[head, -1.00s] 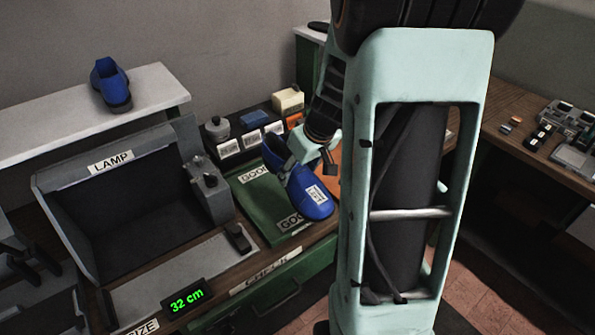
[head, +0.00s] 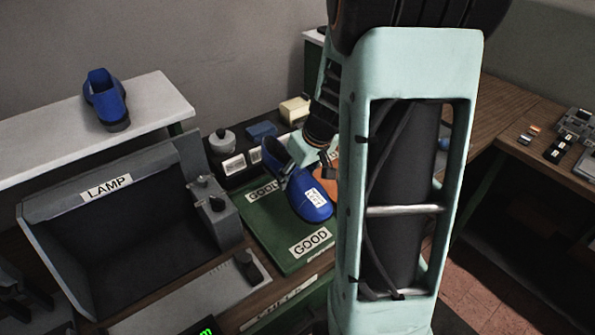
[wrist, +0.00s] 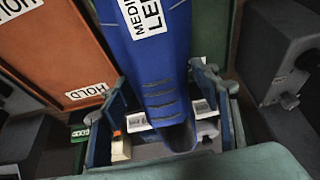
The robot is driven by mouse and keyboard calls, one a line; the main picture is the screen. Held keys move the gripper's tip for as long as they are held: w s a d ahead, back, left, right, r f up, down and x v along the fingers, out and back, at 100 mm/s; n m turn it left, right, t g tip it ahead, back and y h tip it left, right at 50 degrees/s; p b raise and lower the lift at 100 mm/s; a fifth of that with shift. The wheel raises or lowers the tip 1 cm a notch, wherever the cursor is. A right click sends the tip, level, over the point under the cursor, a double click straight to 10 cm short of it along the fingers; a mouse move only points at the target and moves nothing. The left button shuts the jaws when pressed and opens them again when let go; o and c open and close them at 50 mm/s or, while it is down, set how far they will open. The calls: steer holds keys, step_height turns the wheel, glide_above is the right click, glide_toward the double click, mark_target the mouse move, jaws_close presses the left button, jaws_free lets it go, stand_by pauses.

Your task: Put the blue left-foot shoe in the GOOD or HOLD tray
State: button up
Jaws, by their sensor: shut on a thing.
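My gripper (head: 308,163) is shut on a blue shoe (head: 305,196) with a white label, gripping it around the heel end. In the head view the shoe appears over the green GOOD tray (head: 265,226), toe toward the front; I cannot tell its exact height. In the wrist view the blue shoe (wrist: 160,60) lies between the two fingers, its label partly reading "MEDI" and "LE". The orange HOLD tray (wrist: 55,50) is left of it there. In the head view the HOLD tray is mostly hidden behind my arm.
Another blue shoe (head: 105,98) stands on a white shelf (head: 45,135). The grey LAMP box (head: 105,187) is left of the GOOD tray. Small labelled bins with items (head: 235,165) stand behind the tray. A wooden side bench (head: 510,105) is at right.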

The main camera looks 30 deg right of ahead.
step_height(320, 180, down, 6)
steer(key=b, duration=0.4)
steer(key=shift+f+b, duration=0.1)
steer(key=shift+b, duration=0.2)
steer(key=shift+f+b, duration=0.8)
steer(key=shift+b, duration=0.25)
steer(key=shift+f+b, duration=0.4)
steer(key=shift+b, duration=0.15)
steer(key=o, duration=1.7)
steer(key=shift+o, duration=0.2)
